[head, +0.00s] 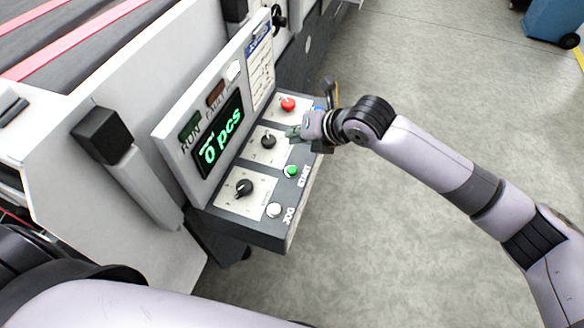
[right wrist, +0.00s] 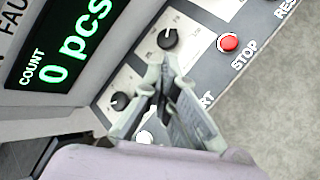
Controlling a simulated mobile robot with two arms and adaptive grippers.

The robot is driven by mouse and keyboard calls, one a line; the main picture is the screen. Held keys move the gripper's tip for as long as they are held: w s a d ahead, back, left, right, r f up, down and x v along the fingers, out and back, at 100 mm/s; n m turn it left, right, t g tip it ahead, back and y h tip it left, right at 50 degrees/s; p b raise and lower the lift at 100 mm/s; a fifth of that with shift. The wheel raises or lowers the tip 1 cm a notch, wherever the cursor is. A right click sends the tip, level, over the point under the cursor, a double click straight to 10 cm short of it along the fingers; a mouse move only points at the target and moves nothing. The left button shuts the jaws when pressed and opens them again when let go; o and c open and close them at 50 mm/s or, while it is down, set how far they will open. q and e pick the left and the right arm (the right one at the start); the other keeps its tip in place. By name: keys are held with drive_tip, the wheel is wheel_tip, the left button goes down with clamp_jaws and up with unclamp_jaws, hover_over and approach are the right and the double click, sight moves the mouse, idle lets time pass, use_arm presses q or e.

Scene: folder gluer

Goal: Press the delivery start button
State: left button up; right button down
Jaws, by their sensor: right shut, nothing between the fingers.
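The delivery start button is green (head: 291,171), labelled START, on the sloping control panel (head: 262,232) in the head view. My right gripper (head: 293,132) is shut and empty over the panel, between the red stop button (head: 288,104) and the green button in the picture. In the right wrist view its closed fingers (right wrist: 163,76) hide the green button; only the end of its label shows. I cannot tell the exact height of the fingertips above the panel. My left gripper is not in view.
A black knob (head: 268,141), another knob (head: 244,188) and the white JOG button (head: 274,210) share the panel. The upright display (head: 219,136) reads 0 pcs. A blue bin (head: 553,20) stands far off at top right. The floor right of the panel is clear.

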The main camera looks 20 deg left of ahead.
drive_tip(key=b, duration=0.6)
hover_over(295, 168)
wheel_tip(295, 168, down, 8)
drive_tip(key=shift+r, duration=0.1)
drive_tip(key=shift+f, duration=0.45)
idle(0.7)
drive_tip(key=shift+f+b, duration=0.35)
drive_tip(key=shift+f, duration=0.05)
